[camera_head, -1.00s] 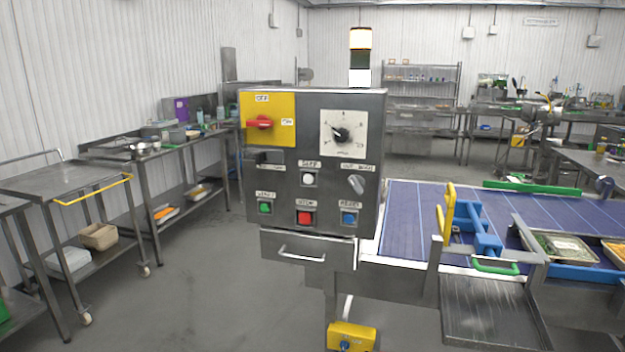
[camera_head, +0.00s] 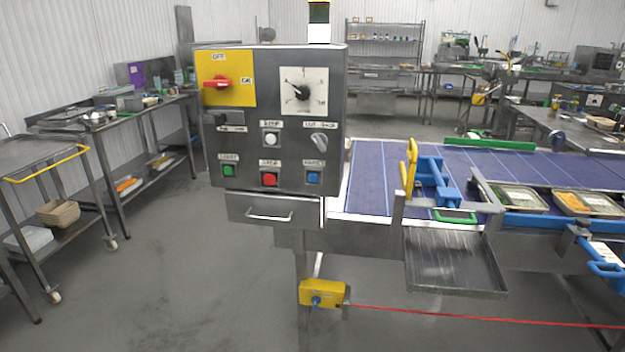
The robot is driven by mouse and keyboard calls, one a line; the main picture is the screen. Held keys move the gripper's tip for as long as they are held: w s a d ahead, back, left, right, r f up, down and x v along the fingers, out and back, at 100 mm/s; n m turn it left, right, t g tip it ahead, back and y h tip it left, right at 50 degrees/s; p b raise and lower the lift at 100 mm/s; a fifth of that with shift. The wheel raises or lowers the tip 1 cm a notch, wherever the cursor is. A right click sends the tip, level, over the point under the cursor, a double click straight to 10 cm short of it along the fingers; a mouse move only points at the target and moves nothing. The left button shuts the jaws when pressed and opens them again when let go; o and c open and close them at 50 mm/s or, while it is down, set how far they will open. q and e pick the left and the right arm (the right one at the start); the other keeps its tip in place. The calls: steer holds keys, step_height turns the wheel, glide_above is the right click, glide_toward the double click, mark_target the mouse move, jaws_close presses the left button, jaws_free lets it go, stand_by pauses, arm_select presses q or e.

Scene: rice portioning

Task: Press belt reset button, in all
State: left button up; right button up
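The belt's control panel (camera_head: 240,140) stands upright ahead of me, a grey metal box with a yellow plate and a red rotary switch (camera_head: 217,83). Its bottom row has a green button (camera_head: 229,170), a red button (camera_head: 269,180) and a blue button (camera_head: 313,178). The label above the blue one seems to read RESET. A white button (camera_head: 271,140) sits above the red one. A yellow box (camera_head: 322,293) with a blue button (camera_head: 316,301) is mounted low under the panel, with a red cord running right from it. Neither of my grippers is in view.
The blue conveyor belt (camera_head: 473,171) runs right from the panel, with filled trays (camera_head: 514,198) along its near side. A metal shelf (camera_head: 455,268) juts out in front. A trolley (camera_head: 40,160) and steel tables line the left. The floor before the panel is clear.

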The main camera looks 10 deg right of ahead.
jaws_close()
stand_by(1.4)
